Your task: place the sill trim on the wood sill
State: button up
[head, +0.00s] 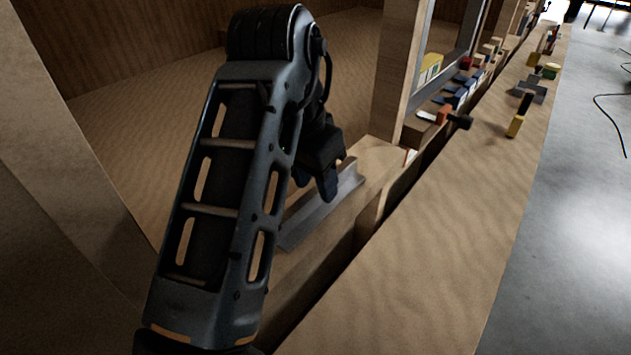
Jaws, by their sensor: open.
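The sill trim (312,213) is a long grey metal angle strip. It appears to lie along the wood sill (378,156), a pale wooden ledge beside the post. My gripper (330,188) is open and points down over the far half of the trim. Its dark fingertips are at or just above the strip, and I cannot tell whether they touch it. My arm hides the near left side of the trim and part of the sill.
A wooden post (399,75) rises just beyond the gripper. A long wooden bench (440,220) runs along the right, separated from the sill by a dark gap. Several tools, including an orange-and-black one (445,117), lie farther back. The grey floor (570,210) at right is mostly clear.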

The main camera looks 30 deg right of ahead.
aim_at(307, 197)
jog(key=v, duration=0.6)
jog(key=shift+r, duration=0.15)
